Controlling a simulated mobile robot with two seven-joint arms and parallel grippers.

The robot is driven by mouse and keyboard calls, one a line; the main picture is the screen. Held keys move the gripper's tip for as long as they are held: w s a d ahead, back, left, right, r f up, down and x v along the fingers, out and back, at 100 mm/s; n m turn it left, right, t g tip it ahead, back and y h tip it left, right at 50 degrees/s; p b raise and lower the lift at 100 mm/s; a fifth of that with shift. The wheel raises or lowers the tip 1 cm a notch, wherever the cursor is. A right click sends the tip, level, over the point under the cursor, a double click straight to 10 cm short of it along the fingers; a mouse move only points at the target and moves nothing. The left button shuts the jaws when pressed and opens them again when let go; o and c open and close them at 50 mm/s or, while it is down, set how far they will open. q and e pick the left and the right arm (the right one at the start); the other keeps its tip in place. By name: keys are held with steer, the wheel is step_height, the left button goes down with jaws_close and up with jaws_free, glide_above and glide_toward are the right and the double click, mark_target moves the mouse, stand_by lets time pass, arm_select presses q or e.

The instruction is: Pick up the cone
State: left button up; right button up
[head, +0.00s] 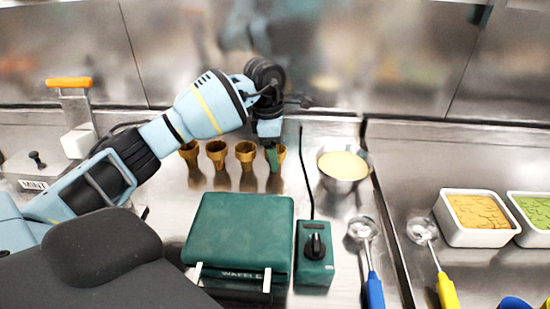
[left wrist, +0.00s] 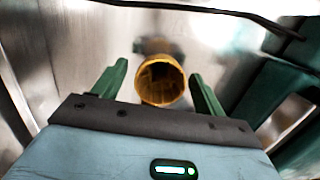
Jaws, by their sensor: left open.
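Several brown cones stand upright in a row on the steel counter behind the waffle maker. The rightmost cone (head: 281,153) is partly hidden by my left gripper (head: 273,158), which points down at it. In the left wrist view, one golden cone (left wrist: 161,84) shows its open mouth between the two green fingers of the left gripper (left wrist: 158,86). The fingers are apart, one on each side of the cone, with gaps visible; I cannot tell how deep they reach. The other cones (head: 216,153) stand to the left. My right gripper is not in view.
A green waffle maker (head: 240,230) and its control box (head: 314,250) stand in front of the cones. A cord rises beside them. A metal bowl of batter (head: 343,167) is to the right. Blue and yellow scoops and ice-cream tubs (head: 470,235) lie further right. A steel wall is behind.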

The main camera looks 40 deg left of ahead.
arm_select(q)
steer(key=c, duration=1)
step_height(320, 180, up, 10)
